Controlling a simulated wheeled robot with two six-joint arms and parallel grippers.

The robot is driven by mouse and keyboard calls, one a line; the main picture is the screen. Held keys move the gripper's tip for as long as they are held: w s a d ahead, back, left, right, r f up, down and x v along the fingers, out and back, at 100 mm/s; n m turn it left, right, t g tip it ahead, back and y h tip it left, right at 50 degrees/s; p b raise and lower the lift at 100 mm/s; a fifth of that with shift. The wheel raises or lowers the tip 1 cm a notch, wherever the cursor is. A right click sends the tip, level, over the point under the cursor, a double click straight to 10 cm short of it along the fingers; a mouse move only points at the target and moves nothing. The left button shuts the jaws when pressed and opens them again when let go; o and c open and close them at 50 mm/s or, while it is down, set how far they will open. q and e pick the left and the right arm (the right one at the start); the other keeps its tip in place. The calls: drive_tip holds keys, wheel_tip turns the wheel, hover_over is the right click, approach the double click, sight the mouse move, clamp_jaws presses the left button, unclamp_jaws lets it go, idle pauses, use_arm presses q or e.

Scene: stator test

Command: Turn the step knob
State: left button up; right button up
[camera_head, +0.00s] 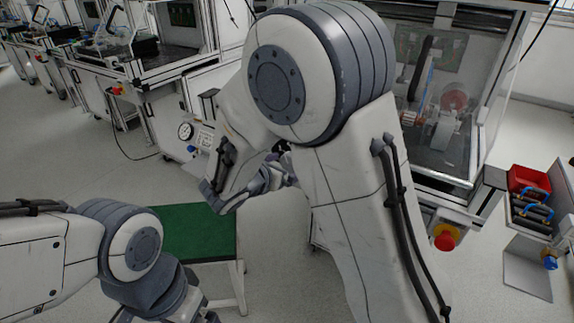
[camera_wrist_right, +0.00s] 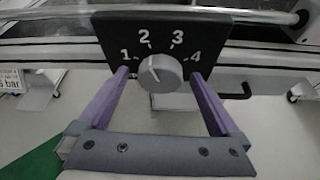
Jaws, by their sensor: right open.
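The step knob (camera_wrist_right: 160,71) is a round grey dial on a black plate (camera_wrist_right: 215,32) with white numbers 1 to 4, in the right wrist view. The direction of its pointer is hard to make out. My right gripper (camera_wrist_right: 160,76) is open, its two purple fingers reaching up with one on each side of the knob. Visible gaps lie between the fingers and the knob in this view; contact cannot be judged firmly.
A green-topped stand (camera_head: 205,230) stands between my arms. A round gauge (camera_head: 185,131) is on the bench front. A red button (camera_head: 446,238) sits at the right bench corner, with a red bin (camera_head: 529,179) farther right.

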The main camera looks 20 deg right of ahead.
drive_tip(key=c, duration=1.4)
drive_tip(key=shift+r+g+p, duration=0.2)
drive_tip(key=shift+g+p, duration=0.1)
drive_tip(key=shift+p, duration=0.5)
drive_tip(key=n+g+h+p, duration=0.1)
drive_tip(key=n+p, duration=0.1)
drive_tip(key=p, duration=0.3)
drive_tip(key=n+h+p, duration=0.1)
drive_tip(key=n+p, duration=0.1)
drive_tip(key=p, duration=0.3)
drive_tip(key=shift+w+a+g, duration=0.1)
drive_tip(key=shift+g, duration=0.3)
drive_tip(key=shift+f+n+g+h+p, duration=0.25)
drive_tip(key=shift+n+h+p, duration=0.25)
drive_tip(key=shift+n+p, duration=0.7)
drive_tip(key=o, duration=1.4)
drive_tip(key=shift+a, duration=0.15)
